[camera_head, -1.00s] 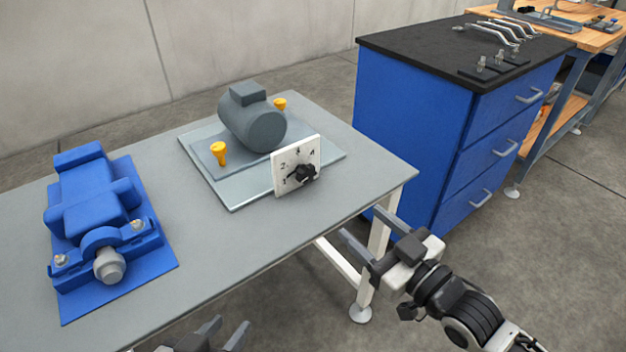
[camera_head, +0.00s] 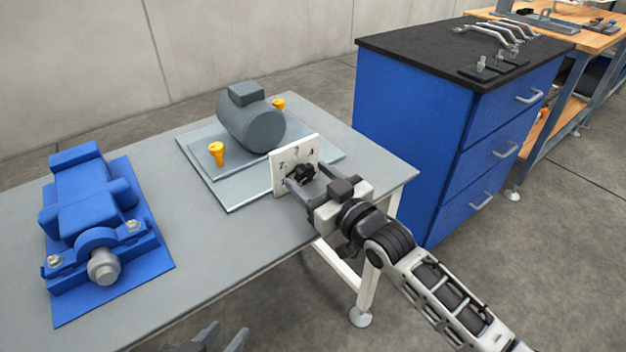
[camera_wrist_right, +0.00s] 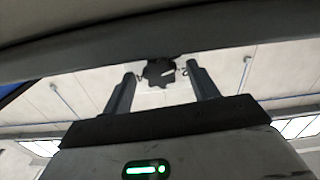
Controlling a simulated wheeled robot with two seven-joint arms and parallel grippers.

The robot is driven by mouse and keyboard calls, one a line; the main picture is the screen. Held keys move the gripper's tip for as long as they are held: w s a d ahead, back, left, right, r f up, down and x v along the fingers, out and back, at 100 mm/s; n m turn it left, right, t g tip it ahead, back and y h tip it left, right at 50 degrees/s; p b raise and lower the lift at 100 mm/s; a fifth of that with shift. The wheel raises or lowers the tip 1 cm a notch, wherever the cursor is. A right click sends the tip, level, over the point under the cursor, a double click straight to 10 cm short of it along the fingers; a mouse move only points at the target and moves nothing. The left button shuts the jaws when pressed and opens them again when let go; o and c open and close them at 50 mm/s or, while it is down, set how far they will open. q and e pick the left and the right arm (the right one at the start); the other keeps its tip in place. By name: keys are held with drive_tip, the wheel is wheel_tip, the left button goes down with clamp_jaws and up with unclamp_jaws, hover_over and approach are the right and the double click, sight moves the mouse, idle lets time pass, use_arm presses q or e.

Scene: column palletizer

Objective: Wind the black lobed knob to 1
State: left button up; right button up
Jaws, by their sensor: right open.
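The black lobed knob (camera_head: 301,172) sits on an upright white dial plate (camera_head: 292,155) with printed digits, at the front edge of a grey motor's base plate. My right gripper (camera_head: 306,182) is open in front of the plate, with its fingers on either side of the knob. In the right wrist view the knob (camera_wrist_right: 159,72) shows between the two spread fingertips (camera_wrist_right: 160,78). I cannot tell whether they touch it. The arm covers part of the dial, so the knob's pointer is not clear. My left gripper (camera_head: 222,338) is at the bottom edge, partly cut off, with its fingers apart.
The grey motor (camera_head: 251,122) stands on its plate between two yellow knobs (camera_head: 216,152). A blue machine (camera_head: 92,212) sits at the left of the grey table (camera_head: 205,235). A blue drawer cabinet (camera_head: 440,140) stands at the right. The table's front middle is clear.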

drive_tip(key=c, duration=1)
drive_tip(key=shift+r+n+p, duration=0.15)
drive_tip(key=shift+n+p, duration=0.4)
drive_tip(key=shift+n, duration=0.65)
use_arm(q)
drive_tip(key=shift+w+r, duration=0.15)
drive_tip(key=shift+r, duration=0.05)
use_arm(e)
drive_tip(key=o, duration=1)
